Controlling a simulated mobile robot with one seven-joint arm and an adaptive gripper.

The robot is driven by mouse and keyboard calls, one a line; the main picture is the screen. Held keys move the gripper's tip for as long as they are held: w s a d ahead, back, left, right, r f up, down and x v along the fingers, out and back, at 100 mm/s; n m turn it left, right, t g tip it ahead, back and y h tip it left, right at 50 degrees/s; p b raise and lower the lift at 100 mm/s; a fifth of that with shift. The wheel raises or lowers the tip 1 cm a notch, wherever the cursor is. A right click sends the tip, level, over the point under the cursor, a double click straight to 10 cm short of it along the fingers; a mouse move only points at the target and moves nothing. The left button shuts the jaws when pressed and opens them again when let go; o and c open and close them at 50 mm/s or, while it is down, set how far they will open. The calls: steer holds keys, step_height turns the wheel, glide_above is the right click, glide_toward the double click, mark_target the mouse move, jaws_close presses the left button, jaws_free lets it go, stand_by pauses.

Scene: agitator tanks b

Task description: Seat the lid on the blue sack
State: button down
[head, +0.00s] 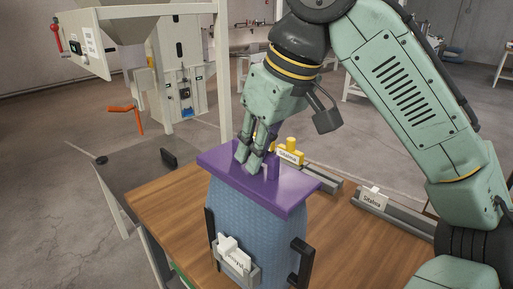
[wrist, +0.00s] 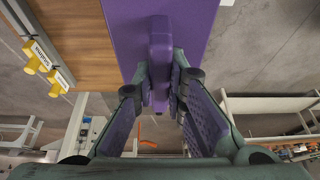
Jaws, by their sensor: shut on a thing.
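The purple lid (head: 300,190) is a flat rectangular plate with a raised grip bar. It lies over the top of the blue sack (head: 265,230), roughly level, and hides the sack's mouth. I cannot tell whether it is fully down or slightly above. My gripper (head: 254,164) points down at the lid and is shut on its grip bar. In the wrist view the purple grip bar (wrist: 160,50) is between my two fingers, with the lid plate (wrist: 202,25) behind it. The sack stands upright on the table, with dark side handles and a white tag in a front holder.
The wooden table (head: 160,205) carries grey rails with white labels behind and right of the sack; a yellow piece (head: 291,147) is on the rear one. A hopper machine (head: 180,75) with an orange lever (head: 128,112) stands at back left. Table surface left of the sack is clear.

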steer(key=shift+f+b, duration=0.4)
steer(key=shift+f, duration=0.4)
steer(key=c, duration=1.5)
jaws_free()
steer(key=shift+c, duration=0.2)
